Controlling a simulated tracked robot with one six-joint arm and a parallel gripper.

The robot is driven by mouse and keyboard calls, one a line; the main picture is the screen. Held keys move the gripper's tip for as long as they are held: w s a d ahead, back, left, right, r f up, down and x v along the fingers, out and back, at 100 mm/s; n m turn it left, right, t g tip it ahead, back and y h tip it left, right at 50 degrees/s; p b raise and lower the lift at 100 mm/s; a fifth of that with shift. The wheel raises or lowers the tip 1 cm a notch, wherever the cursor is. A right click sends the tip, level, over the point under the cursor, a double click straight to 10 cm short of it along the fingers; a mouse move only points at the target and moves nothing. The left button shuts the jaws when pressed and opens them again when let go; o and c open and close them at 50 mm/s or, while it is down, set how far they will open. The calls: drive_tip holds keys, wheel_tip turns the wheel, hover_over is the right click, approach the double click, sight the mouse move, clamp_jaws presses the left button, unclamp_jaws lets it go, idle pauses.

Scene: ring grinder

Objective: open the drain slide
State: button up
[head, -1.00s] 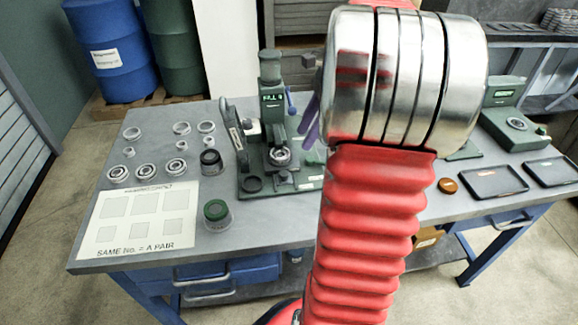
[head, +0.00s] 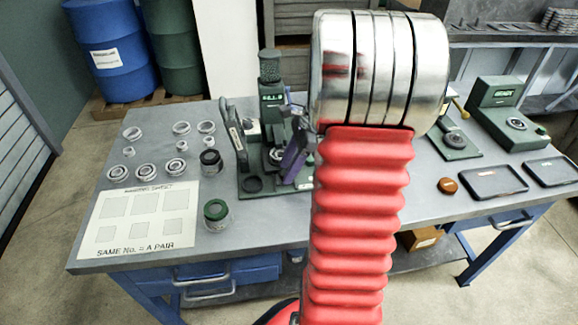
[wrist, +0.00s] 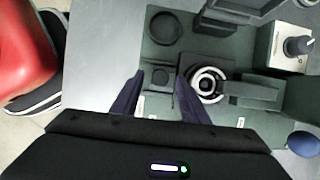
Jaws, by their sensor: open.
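The green grinder (head: 270,120) stands on the grey bench, its small display lit. In the wrist view, a small dark square piece (wrist: 161,76) sits on the grinder's base, left of the bowl with a pale metal ring (wrist: 207,84). It looks like the drain slide, but I cannot tell for sure. My gripper (wrist: 160,80) is open, with one dark purple finger on either side of this piece; contact cannot be told. In the head view, my gripper (head: 292,160) is over the front right of the grinder and partly hides its base.
Left of the grinder are loose rings and bearings (head: 176,168), a dark-lidded jar (head: 211,161), a green-lidded jar (head: 217,214) and a marked sheet (head: 130,225). At right are a green gauge device (head: 500,110) and dark trays (head: 492,182). The grinder's upright column rises behind its base.

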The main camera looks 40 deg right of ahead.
drive_tip(key=shift+c, duration=0.6)
clamp_jaws()
